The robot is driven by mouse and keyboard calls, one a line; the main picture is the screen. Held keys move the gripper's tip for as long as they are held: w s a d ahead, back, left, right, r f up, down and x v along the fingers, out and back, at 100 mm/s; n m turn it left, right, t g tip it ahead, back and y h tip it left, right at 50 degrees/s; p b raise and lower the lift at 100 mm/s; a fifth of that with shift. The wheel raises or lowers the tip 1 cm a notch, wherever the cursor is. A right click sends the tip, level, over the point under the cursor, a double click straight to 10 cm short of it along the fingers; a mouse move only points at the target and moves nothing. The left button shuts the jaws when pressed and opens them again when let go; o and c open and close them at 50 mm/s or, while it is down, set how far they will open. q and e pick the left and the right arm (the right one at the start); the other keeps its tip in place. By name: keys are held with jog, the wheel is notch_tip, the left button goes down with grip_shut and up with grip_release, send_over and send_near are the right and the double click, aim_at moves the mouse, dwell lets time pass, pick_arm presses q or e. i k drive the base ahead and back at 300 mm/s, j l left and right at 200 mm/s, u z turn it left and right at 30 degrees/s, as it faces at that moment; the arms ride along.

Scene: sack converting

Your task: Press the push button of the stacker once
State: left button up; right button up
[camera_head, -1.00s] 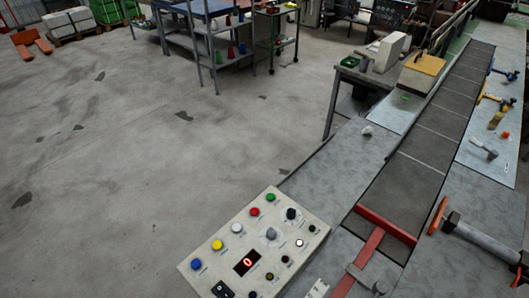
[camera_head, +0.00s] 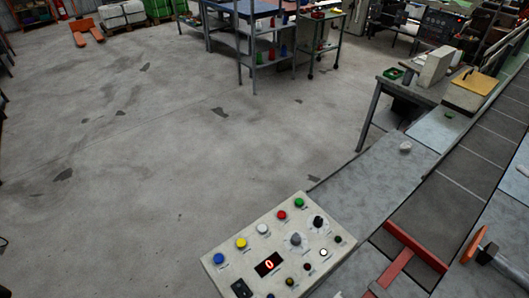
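A pale control panel (camera_head: 225,273) stands at the bottom centre, tilted in the picture. Along its far edge is a row of push buttons: blue (camera_head: 218,258), yellow (camera_head: 241,243), white (camera_head: 262,229), red (camera_head: 281,215) and green (camera_head: 299,202). A red display (camera_head: 268,264) reads 0. A grey knob (camera_head: 295,239), a black knob (camera_head: 318,221), a black rocker switch (camera_head: 241,288) and several small round controls also sit on it. The labels are too small to read, so I cannot tell which button belongs to the stacker. Neither gripper is in view.
A dark conveyor belt (camera_head: 452,200) with a red T-shaped bar (camera_head: 398,264) runs along the right. An orange disc on a shaft (camera_head: 474,244) is beside it. A bench with a pale block (camera_head: 434,66) stands at the back right. The floor (camera_head: 150,170) at left is clear.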

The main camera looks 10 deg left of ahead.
aim_at(240, 242)
jog(key=u, duration=0.4)
jog(key=j+z, duration=0.5)
jog(key=z, duration=1.6)
jog(key=j+u, duration=0.2)
jog(key=u, duration=1.45)
jog(key=k+j+z, duration=0.1)
jog(key=j+z, duration=0.35)
jog(key=j, duration=0.15)
